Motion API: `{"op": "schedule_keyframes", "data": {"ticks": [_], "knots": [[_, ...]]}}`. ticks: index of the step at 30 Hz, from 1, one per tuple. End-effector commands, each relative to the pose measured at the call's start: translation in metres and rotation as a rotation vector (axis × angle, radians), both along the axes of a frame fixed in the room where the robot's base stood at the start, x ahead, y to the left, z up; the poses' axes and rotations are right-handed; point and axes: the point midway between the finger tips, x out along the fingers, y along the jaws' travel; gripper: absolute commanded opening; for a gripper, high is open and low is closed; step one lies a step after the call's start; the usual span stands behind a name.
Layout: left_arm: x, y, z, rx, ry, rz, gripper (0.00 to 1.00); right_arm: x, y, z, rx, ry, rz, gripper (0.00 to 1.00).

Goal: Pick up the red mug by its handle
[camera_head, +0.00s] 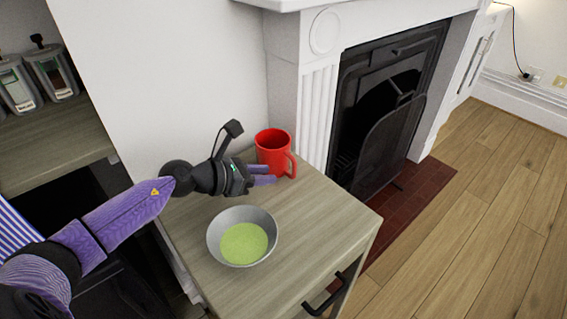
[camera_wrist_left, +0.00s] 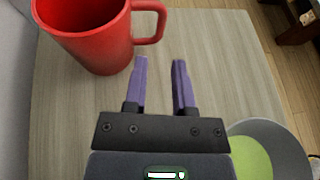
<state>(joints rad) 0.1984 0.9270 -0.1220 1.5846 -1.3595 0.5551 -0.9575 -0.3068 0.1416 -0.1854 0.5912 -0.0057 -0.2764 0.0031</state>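The red mug (camera_head: 272,149) stands upright at the back of the wooden cabinet top (camera_head: 315,215). Its handle (camera_head: 291,164) points to the right and towards the front. In the left wrist view the mug (camera_wrist_left: 95,42) is at the upper left, with its handle (camera_wrist_left: 152,22) just beyond the fingertips. My left gripper (camera_head: 265,174) is low over the cabinet top, in front of the mug. Its purple fingers (camera_wrist_left: 161,62) are apart with nothing between them, and the handle is not between them. My right gripper is in neither view.
A grey bowl (camera_head: 213,240) with green contents stands just in front of my left gripper, and it also shows in the left wrist view (camera_wrist_left: 290,140). The white fireplace surround (camera_head: 318,100) rises behind the cabinet. The cabinet top is clear to the right.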

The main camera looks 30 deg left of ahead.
Motion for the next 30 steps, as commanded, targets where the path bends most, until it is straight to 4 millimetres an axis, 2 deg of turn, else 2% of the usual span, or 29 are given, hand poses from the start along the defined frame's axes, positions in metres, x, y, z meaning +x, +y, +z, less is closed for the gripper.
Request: {"op": "schedule_keyframes", "data": {"ticks": [12, 20, 21, 25, 26, 30], "knots": [[0.061, -0.036, -0.031, -0.004, 0.0, 0.002, 0.33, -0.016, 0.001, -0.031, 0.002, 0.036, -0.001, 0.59], [0.068, -0.04, -0.029, -0.002, 0.0, 0.002, 0.33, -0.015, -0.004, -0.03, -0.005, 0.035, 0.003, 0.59], [0.068, -0.04, -0.029, -0.002, 0.0, 0.002, 0.31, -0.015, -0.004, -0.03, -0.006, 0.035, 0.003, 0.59], [0.068, -0.04, -0.029, -0.002, 0.0, 0.002, 0.03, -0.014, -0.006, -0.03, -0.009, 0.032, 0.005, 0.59], [0.068, -0.039, -0.029, -0.002, 0.0, 0.002, 0.0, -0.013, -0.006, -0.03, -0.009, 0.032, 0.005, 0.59], [0.068, -0.039, -0.029, -0.002, 0.0, 0.002, 0.0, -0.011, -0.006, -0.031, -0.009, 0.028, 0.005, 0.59]]}}
